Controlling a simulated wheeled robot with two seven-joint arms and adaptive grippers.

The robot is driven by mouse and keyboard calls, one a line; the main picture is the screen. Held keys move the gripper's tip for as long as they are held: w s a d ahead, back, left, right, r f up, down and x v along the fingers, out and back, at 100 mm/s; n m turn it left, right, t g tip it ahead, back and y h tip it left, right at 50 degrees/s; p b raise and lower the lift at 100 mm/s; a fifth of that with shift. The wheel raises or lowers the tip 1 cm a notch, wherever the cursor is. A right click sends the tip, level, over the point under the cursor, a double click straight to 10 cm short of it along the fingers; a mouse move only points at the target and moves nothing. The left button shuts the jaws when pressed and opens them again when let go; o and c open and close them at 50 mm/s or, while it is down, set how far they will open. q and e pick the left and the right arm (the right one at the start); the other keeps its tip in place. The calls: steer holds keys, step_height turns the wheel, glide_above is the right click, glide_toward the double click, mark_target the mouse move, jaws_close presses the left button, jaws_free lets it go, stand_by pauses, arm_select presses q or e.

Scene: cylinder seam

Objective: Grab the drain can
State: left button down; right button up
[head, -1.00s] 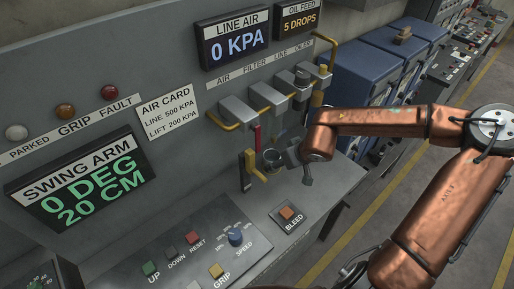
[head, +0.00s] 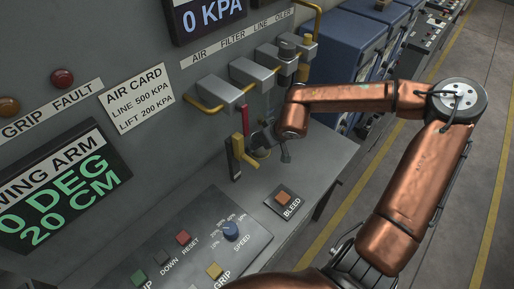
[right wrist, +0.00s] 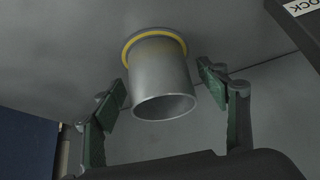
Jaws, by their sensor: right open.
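The drain can (right wrist: 160,82) is a grey open-mouthed cylinder standing on a yellow ring on the grey counter in the right wrist view. In the head view the can (head: 261,153) is small and partly hidden by my right gripper. My right gripper (head: 274,145) is open, with one finger on each side of the can. In the right wrist view its green-padded fingers (right wrist: 163,96) flank the can, with visible gaps and nothing held. My left gripper is out of view.
A yellow-handled lever (head: 240,152) stands just left of the can. Grey filter housings with yellow pipes (head: 248,75) hang on the panel above. The bleed button (head: 283,198) and control panel (head: 190,247) are in front. Blue cabinets (head: 355,60) stand behind.

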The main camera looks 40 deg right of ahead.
steer(key=shift+c, duration=0.4)
steer(key=c, duration=1.3)
